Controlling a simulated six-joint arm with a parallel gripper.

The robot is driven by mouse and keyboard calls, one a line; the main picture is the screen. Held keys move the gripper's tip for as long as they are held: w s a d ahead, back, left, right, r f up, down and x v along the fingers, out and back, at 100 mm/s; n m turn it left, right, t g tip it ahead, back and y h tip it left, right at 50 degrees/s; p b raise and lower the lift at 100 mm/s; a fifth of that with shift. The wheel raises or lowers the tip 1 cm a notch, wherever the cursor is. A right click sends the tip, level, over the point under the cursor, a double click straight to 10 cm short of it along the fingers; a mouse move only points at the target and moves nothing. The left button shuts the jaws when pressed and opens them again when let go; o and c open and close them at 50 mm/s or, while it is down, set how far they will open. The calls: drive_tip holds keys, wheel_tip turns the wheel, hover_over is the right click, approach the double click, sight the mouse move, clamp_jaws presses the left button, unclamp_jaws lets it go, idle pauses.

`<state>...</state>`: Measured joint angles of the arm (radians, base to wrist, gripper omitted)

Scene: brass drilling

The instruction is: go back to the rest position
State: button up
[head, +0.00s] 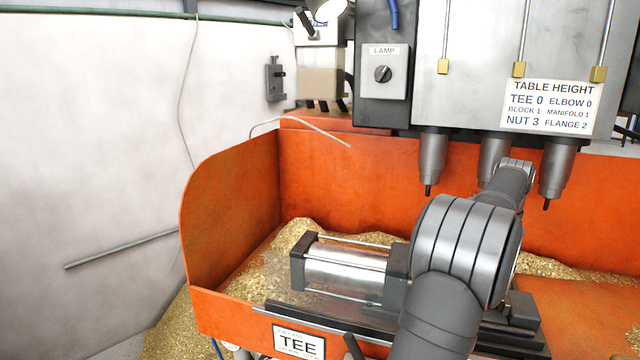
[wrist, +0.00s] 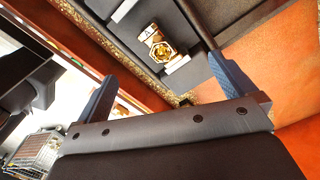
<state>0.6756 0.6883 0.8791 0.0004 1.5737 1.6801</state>
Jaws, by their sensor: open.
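My gripper (wrist: 160,72) shows in the wrist view with its two blue-padded fingers wide apart and nothing between them. A shiny brass fitting (wrist: 160,45) sits in a dark grey fixture (wrist: 205,72) beyond the fingertips, apart from them. In the head view my arm reaches over the front of the drilling machine, and its links hide my gripper and the fitting.
An orange tray (head: 225,190) with brass chips surrounds the vise cylinder (head: 345,268). Three drill spindles (head: 432,160) hang near my arm. A TEE sign (head: 298,342) is on the tray front. In the wrist view a wire basket (wrist: 35,150) stands lower left.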

drive_tip(key=shift+r, duration=2.6)
